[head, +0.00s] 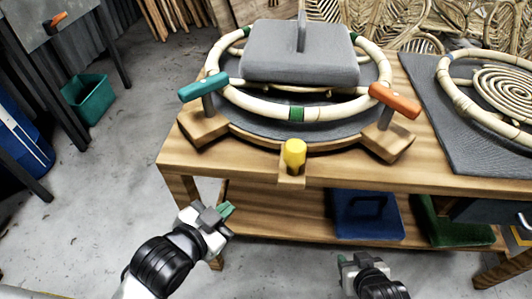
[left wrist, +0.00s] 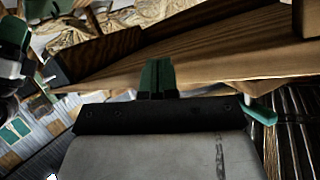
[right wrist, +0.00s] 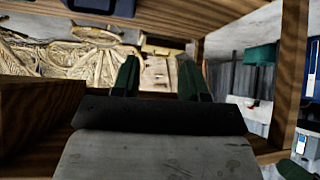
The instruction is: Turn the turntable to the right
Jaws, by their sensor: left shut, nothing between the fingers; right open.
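The turntable (head: 262,128) is a round grey disc on a wooden base on the table. It carries a rattan ring (head: 255,104) with green bands and a grey block with an upright handle (head: 300,55). Its rim has a teal handle (head: 203,87) at left, a yellow knob (head: 295,153) at the front and an orange handle (head: 395,101) at right. My left gripper (head: 226,211) is shut and empty, in front of and below the table edge at left. It also shows in the left wrist view (left wrist: 158,78). My right gripper (right wrist: 157,75) is open and empty, low in front of the table.
The wooden table (head: 460,182) has a lower shelf with a blue case (head: 365,215) and a green one (head: 455,222). A grey mat (head: 443,125) with a rattan spiral lies at right. A teal bin (head: 86,98) and a blue barrel (head: 22,135) stand at left. The floor in front is clear.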

